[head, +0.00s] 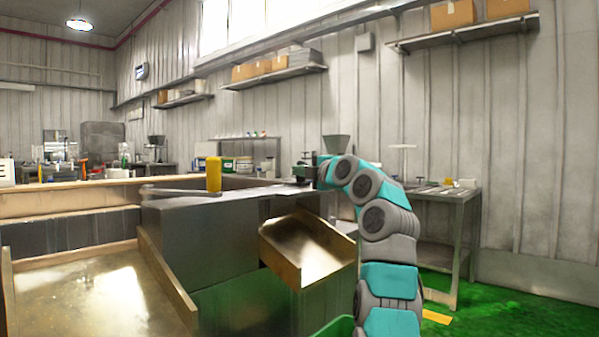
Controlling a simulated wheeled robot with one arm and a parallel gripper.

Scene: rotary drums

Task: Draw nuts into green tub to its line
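A green tub (338,327) shows only as a rim at the bottom edge, partly behind my arm; its inside and its line are out of sight. Above it, a tan-edged metal chute (305,250) slopes down from a grey metal housing (200,235). No nuts can be made out on the chute. A yellow upright grip (214,174) stands on top of the housing by a flat grey bar (180,192). My gripper (304,172) is small and dark, above the housing's right end and right of the yellow grip. Its fingers are too unclear to read.
A wide tan-edged metal tray (85,290) lies at the lower left. A steel side table (455,205) with small items stands right of my arm. The green floor (500,312) at the lower right is clear apart from a yellow marking (436,317).

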